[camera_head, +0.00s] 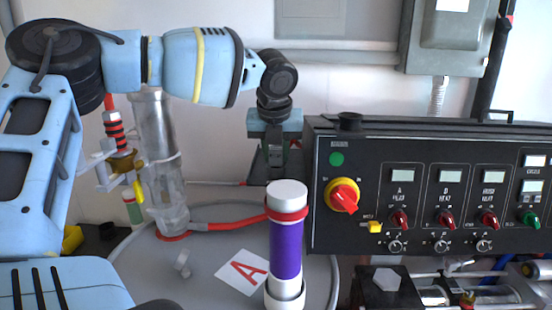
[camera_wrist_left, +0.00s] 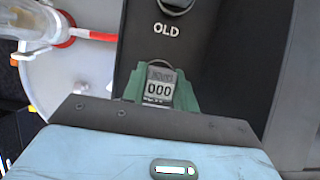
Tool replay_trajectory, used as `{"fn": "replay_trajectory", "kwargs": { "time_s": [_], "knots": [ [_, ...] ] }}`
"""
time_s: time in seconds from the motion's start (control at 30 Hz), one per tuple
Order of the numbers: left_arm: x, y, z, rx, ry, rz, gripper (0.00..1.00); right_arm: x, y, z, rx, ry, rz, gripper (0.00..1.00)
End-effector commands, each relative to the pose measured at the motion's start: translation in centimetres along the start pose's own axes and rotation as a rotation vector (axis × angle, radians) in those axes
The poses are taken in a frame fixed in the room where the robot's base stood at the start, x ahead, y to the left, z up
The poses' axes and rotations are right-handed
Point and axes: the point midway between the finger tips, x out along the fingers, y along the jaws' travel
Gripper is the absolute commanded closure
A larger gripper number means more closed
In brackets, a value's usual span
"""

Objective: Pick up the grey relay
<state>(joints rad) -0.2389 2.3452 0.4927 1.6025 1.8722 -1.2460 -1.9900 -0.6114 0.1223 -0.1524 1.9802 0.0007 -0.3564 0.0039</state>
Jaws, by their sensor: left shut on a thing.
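My left gripper (camera_head: 277,150) reaches down behind the purple cylinder, left of the control panel. In the left wrist view, its green fingers (camera_wrist_left: 160,93) are shut on a small grey block with a white "000" face, which I take to be the grey relay (camera_wrist_left: 160,76). A thin ring shows around its top. The relay is over a dark surface (camera_wrist_left: 196,62) marked "OLD"; I cannot tell whether it touches it. In the head view the relay is mostly hidden by the gripper. My right gripper is not in view.
A purple cylinder with a white cap (camera_head: 286,245) stands in front of the gripper. The black control panel (camera_head: 335,220) is close on the right. A clear upright tube (camera_head: 160,150) and red hose (camera_head: 225,226) are on the left, above a grey drum lid (camera_head: 205,270).

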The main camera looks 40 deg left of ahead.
Motion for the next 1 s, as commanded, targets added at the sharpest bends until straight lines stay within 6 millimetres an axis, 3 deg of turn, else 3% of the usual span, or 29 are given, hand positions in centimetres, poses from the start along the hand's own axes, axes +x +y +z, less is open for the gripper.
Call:
{"fn": "replay_trajectory", "kwargs": {
  "time_s": [0.37, 0.67, 1.0],
  "knots": [
    [-0.4, 0.0, 0.2, -0.001, -0.001, 0.0, 0.94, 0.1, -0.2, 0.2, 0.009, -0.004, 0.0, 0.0],
    [-3.3, 0.1, 1.4, -0.001, 0.001, -0.001, 0.94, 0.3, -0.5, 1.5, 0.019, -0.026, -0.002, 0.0],
    [-3.5, 8.2, 1.4, -0.005, -0.001, -0.008, 0.94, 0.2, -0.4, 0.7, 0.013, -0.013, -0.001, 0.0]
  ]
}}
